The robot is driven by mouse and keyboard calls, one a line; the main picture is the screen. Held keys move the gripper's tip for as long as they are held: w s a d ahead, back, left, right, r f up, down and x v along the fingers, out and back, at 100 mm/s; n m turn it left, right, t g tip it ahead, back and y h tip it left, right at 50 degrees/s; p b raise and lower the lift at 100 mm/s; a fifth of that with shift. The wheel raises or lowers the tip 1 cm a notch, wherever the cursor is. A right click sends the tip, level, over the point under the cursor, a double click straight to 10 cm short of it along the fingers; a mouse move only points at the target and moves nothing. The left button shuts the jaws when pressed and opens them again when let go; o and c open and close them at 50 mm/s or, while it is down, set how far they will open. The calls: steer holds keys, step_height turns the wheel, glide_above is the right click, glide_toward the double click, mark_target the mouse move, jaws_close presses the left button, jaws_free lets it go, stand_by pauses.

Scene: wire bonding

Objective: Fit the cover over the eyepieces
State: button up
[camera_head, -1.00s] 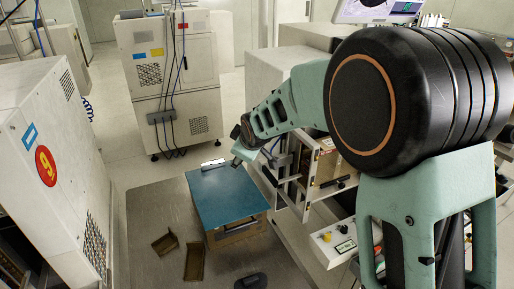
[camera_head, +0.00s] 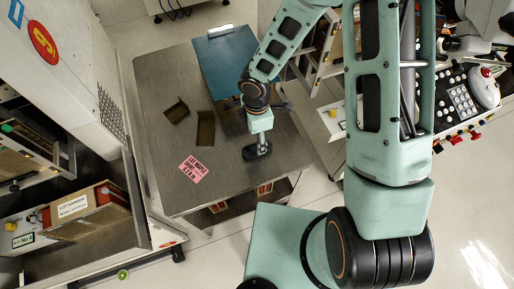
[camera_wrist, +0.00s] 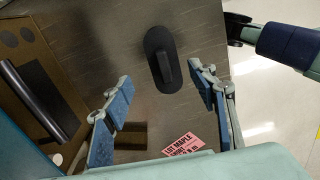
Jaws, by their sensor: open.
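The cover, a black oval piece with a raised grip bar, lies flat on the metal table; in the wrist view the cover (camera_wrist: 158,48) shows between my fingers and beyond their tips. In the head view the cover (camera_head: 250,153) is partly hidden by my gripper (camera_head: 263,144), which points down at it. My gripper (camera_wrist: 159,76) is open, with its blue-padded fingers apart on either side of the cover's grip and nothing held. Dark tubes that look like the eyepieces (camera_head: 451,43) show on the bench equipment at the upper right of the head view.
A pink label card (camera_head: 194,169) lies on the table (camera_head: 150,110) near the cover. A bench with a keypad (camera_head: 460,100) is to the right.

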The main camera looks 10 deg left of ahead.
mark_target(249, 152)
steer(key=f, duration=0.5)
steer(key=shift+s+d+b, duration=0.1)
steer(key=shift+s+b, duration=0.2)
steer(key=shift+b, duration=0.05)
steer(key=shift+c, duration=0.3)
steer(key=c, duration=1)
